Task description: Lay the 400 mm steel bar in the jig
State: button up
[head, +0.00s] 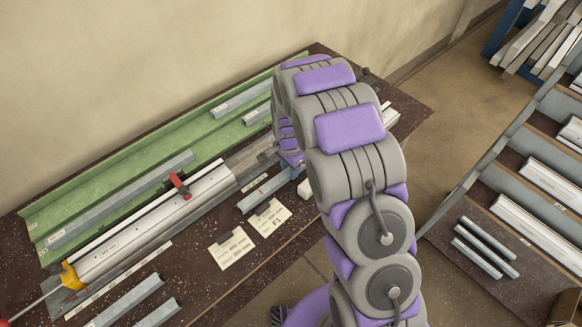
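The jig (160,228) is a long pale metal channel lying diagonally on the dark speckled bench, with a red clamp piece (178,185) on it and a yellow end piece (71,275) at its near left. Several grey bars could be the steel bar; I cannot read their lengths. One bar (262,193) lies on the bench right of the jig, near the paper cards. My arm arches over the bench, and its purple and grey end (290,157) comes down near that bar's far end. The fingers are hidden, so I cannot tell whether they hold anything.
A green tray (120,168) with several bars runs along the wall. Two bars (128,303) lie at the near left. Two paper cards (232,248) lie near the front edge. A rack (500,190) with profiles stands at right, across a floor gap.

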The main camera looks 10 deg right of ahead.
jog(key=o, duration=0.4)
jog(key=shift+a, duration=0.6)
jog(key=shift+d, duration=0.55)
jog(key=shift+d+r, duration=0.1)
jog(key=shift+r, duration=0.1)
notch_tip(320, 180, up, 12)
jog(key=p, duration=0.2)
jog(key=shift+p, duration=0.35)
